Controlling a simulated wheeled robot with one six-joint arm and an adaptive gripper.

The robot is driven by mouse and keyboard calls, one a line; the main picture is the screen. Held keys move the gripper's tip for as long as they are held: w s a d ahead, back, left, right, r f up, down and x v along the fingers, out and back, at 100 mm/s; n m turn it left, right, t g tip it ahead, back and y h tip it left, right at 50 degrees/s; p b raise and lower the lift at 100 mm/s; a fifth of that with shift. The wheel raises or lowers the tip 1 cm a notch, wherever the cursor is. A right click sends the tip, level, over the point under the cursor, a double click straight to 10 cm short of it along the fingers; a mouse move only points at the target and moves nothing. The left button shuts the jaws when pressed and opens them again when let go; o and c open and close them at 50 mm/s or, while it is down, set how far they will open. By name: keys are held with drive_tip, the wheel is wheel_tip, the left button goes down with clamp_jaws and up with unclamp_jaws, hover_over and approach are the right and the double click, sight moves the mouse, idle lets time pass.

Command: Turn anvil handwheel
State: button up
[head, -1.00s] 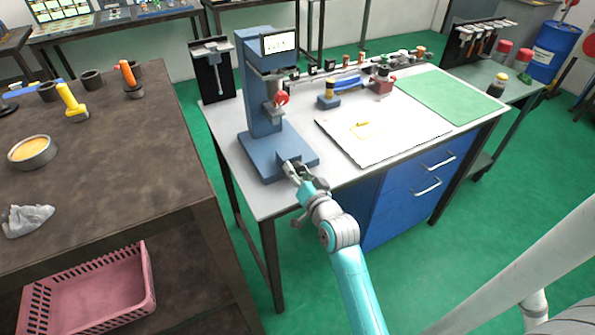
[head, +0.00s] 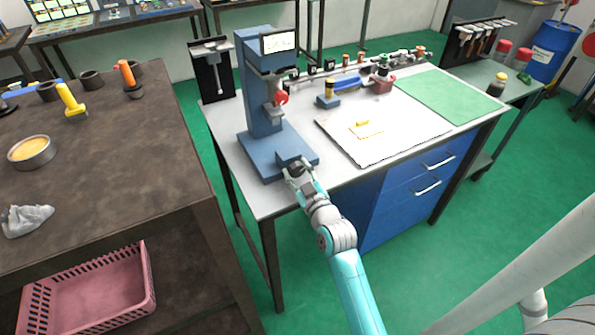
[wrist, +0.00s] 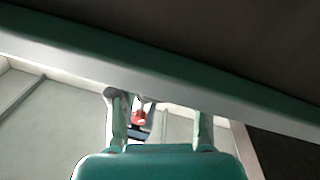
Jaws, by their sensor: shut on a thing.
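The blue bench instrument (head: 262,95) stands upright on the white-topped bench, with a small screen (head: 279,42) at its top and a red part (head: 281,98) halfway down. My gripper (head: 297,170) is at the front of its base block. It is shut on a small dark part there, which I take to be the anvil handwheel (head: 298,163); the fingers hide most of it. In the wrist view my two fingers (wrist: 160,115) stand apart, with a small red part (wrist: 138,117) showing between them. The grip itself is not clear there.
A white board (head: 385,135) with a yellow piece and a green mat (head: 440,94) lie right of the instrument. A black stand (head: 212,68) is behind it on the left. A brown table (head: 110,150) stands to the left across a gap.

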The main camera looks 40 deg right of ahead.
drive_tip(key=n, duration=0.4)
drive_tip(key=shift+f+n, duration=0.15)
drive_tip(key=shift+n, duration=0.15)
drive_tip(key=shift+n+t, duration=0.4)
drive_tip(key=shift+n, duration=1.7)
drive_tip(key=o, duration=1.2)
drive_tip(key=shift+c, duration=0.2)
